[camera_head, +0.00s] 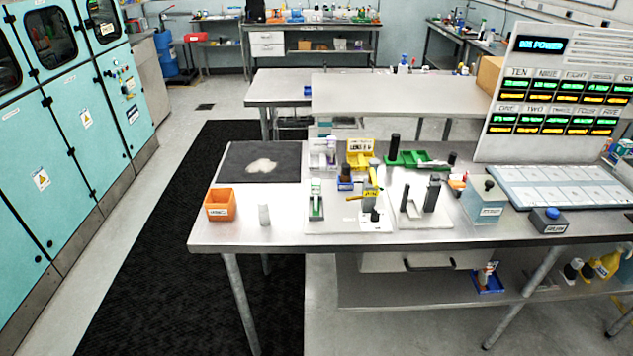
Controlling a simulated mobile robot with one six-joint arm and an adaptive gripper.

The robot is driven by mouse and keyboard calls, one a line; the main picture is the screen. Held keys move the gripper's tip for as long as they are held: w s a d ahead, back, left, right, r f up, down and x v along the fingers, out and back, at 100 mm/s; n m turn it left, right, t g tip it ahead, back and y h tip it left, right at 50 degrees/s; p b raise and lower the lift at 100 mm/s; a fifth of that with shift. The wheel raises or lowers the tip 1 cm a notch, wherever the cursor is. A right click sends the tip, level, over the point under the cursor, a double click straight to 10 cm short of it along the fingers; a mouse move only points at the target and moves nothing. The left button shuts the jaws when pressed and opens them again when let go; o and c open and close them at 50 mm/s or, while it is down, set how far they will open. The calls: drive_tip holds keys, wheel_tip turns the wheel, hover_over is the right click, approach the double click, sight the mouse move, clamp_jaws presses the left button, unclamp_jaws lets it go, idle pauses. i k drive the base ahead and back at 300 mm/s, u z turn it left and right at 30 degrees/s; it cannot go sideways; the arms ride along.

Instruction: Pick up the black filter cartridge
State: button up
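A small dark piece (452,158) is at the right end of the green tray (418,159). My gripper is not in view.
The table (260,236) holds an orange bin (220,205), a white cylinder (264,215), a yellow bin (360,152), a grey box (484,200) and a blue-button box (549,220). A tall display panel (548,95) stands at right. Teal cabinets (75,140) line the left; black floor matting lies between.

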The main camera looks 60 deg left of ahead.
sight(346, 172)
drive_tip(key=k, duration=1)
drive_tip(key=u, duration=2.05)
drive_tip(key=i, duration=0.95)
drive_tip(key=u, duration=0.1)
